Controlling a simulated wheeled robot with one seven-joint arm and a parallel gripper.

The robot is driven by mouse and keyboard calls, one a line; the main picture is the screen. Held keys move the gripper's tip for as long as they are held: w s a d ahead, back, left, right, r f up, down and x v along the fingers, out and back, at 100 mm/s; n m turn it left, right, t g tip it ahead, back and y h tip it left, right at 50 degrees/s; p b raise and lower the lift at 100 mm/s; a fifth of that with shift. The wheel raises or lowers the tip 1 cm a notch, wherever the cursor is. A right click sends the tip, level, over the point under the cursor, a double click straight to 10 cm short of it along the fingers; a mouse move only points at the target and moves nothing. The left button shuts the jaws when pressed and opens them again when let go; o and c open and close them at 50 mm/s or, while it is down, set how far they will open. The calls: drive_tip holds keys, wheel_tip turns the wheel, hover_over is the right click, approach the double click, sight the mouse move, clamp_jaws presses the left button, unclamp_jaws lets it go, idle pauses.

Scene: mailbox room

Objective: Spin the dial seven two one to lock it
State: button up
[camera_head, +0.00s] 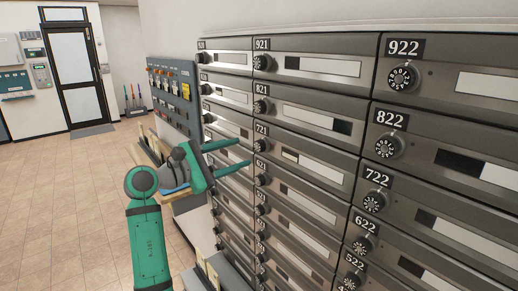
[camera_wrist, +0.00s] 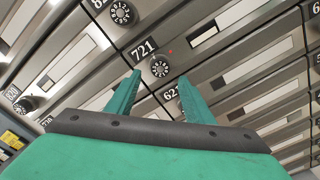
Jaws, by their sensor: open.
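The dial of mailbox 721 (camera_wrist: 160,66) is a small round black knob with a white-marked ring. It sits just below and right of its 721 label (camera_wrist: 143,48) in the wrist view. In the head view the same dial (camera_head: 261,146) is small, just right of my fingertips. My gripper (camera_head: 244,152) is green, with its two fingers spread and pointing at the mailbox wall. In the wrist view my gripper (camera_wrist: 160,75) has one finger on each side of the dial, with nothing held. I cannot tell whether the fingertips reach the dial's depth.
Dial 821 (camera_head: 262,106) is above and dial 621 (camera_head: 261,180) below, close by. The column with dial 722 (camera_head: 374,202) stands to the right. A grey switch panel (camera_head: 172,98) is on the wall at left. Open tiled floor (camera_head: 60,190) and a door (camera_head: 77,75) lie beyond.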

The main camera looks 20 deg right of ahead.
sight(257, 147)
drive_tip(key=shift+x, duration=3)
